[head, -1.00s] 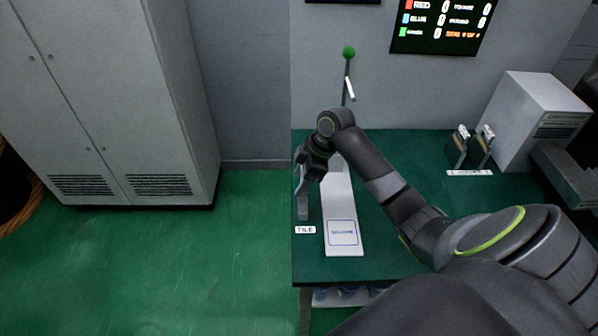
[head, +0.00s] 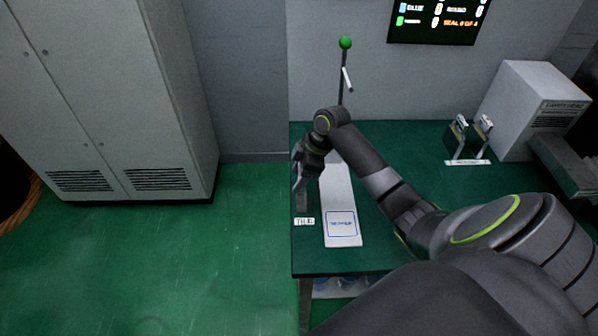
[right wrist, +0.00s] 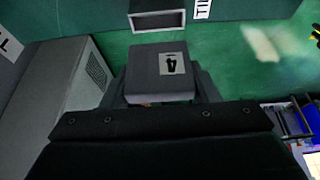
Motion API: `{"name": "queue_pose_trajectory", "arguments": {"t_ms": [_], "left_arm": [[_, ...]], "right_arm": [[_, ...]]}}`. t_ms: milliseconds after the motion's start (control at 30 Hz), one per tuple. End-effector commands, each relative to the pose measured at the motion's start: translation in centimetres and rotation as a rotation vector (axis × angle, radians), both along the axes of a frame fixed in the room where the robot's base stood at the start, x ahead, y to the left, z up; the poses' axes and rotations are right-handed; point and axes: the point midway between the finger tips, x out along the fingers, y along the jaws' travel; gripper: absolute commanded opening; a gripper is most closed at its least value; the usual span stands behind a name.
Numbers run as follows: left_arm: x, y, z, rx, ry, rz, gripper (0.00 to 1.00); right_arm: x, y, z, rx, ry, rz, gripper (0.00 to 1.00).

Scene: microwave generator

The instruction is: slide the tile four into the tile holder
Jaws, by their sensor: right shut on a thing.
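The tile four (right wrist: 168,64) is a dark grey block with a black 4 on a pale label, seen in the right wrist view. My right gripper (right wrist: 160,92) is shut on it, with the fingers along its sides. The tile holder (right wrist: 157,20), a pale grey frame with a dark opening, lies just beyond the tile. Green shows between them, so they look apart. In the head view, my right gripper (head: 302,172) is over the left edge of the table, above the grey holder (head: 301,200); the tile cannot be made out there. My left gripper is not in view.
A TILE label (head: 304,221) lies in front of the holder. A long white panel (head: 341,205) lies to its right on the green table (head: 390,258). A green-knobbed lever (head: 345,43) rises behind. A grey box (head: 528,105) and two small upright fixtures (head: 469,138) stand at the right.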

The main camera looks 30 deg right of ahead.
Motion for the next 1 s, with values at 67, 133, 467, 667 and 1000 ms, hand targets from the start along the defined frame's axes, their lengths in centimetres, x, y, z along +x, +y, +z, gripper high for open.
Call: {"name": "queue_pose_trajectory", "arguments": {"t_ms": [67, 133, 467, 667, 1000], "left_arm": [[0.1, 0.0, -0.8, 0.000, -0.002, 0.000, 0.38], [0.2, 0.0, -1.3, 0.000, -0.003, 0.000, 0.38], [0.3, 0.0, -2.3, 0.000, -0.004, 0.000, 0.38], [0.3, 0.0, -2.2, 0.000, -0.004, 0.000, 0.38], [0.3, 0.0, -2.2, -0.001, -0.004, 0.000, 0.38]], "right_arm": [[0.0, 0.0, -1.2, 0.000, 0.001, 0.000, 0.28], [0.0, 0.0, -1.9, 0.000, 0.000, 0.001, 0.28], [0.0, 0.0, -3.8, 0.000, 0.000, 0.000, 0.28], [0.0, 0.0, -3.8, 0.000, 0.000, 0.001, 0.28], [0.0, 0.0, -3.7, 0.000, 0.000, 0.001, 0.28]]}}
